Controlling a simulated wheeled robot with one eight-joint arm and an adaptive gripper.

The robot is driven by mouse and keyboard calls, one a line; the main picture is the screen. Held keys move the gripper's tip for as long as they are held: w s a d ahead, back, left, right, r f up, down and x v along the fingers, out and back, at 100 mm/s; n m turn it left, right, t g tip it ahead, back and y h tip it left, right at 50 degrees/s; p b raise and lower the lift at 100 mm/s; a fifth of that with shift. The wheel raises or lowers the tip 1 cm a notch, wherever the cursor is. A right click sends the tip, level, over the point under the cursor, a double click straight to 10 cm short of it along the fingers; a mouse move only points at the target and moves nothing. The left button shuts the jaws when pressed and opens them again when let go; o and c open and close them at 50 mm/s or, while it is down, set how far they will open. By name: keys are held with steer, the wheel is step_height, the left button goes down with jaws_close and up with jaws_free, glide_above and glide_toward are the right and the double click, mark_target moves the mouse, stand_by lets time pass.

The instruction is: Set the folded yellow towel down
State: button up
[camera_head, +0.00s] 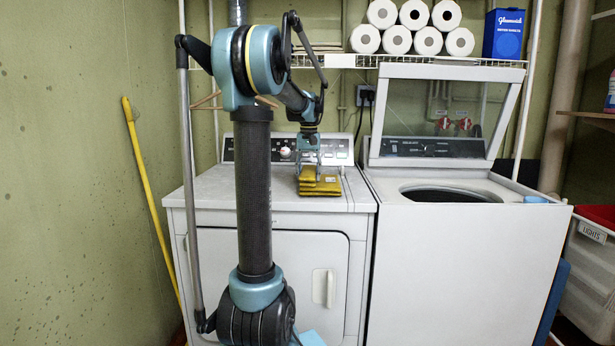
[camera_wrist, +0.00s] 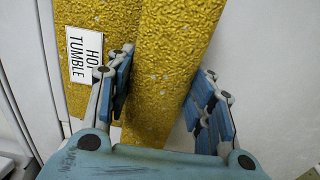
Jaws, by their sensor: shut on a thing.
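The folded yellow towel (camera_head: 320,188) is at the front right of the white dryer's top (camera_head: 222,190). It lies level, on the top or just above it; I cannot tell which. My gripper (camera_head: 308,163) reaches down onto the towel from above and behind. In the wrist view, the fingers of my gripper (camera_wrist: 163,100) are closed on either side of one thick fold of the towel (camera_wrist: 165,75). The towel's underside is hidden.
A white washer (camera_head: 455,255) with its lid (camera_head: 445,115) raised stands right of the dryer. The dryer's control panel (camera_head: 340,150) rises behind the towel. A wire shelf (camera_head: 480,62) above holds paper rolls (camera_head: 397,40) and a blue box (camera_head: 503,35). The dryer top's left side is clear.

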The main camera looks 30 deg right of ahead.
steer(key=shift+f, duration=0.2)
steer(key=o, duration=1.2)
steer(key=shift+s, duration=0.1)
steer(key=shift+r, duration=0.15)
step_height(320, 180, up, 12)
steer(key=s+a+f+n, duration=0.1)
steer(key=s+a+f, duration=0.1)
steer(key=a, duration=0.5)
steer(key=s+a+f+n, duration=0.1)
steer(key=s+a+f, duration=0.15)
steer(key=a, duration=0.45)
steer(key=s+a+f+n+t, duration=0.1)
steer(key=s+a+f+n, duration=0.1)
steer(key=s+a+f, duration=0.6)
steer(key=s+a+f+n+t, duration=0.1)
steer(key=s+a+f, duration=0.4)
steer(key=a+f, duration=0.45)
steer(key=shift+n, duration=0.8)
steer(key=s+a+f, duration=0.1)
steer(key=s+f, duration=0.1)
steer(key=f, duration=0.2)
steer(key=s+a+f, duration=0.2)
steer(key=s+f, duration=0.1)
steer(key=f, duration=0.1)
steer(key=s+a+f, duration=0.1)
steer(key=s+f, duration=0.2)
steer(key=f, duration=0.1)
steer(key=shift+s+a, duration=0.2)
steer(key=shift+a, duration=0.15)
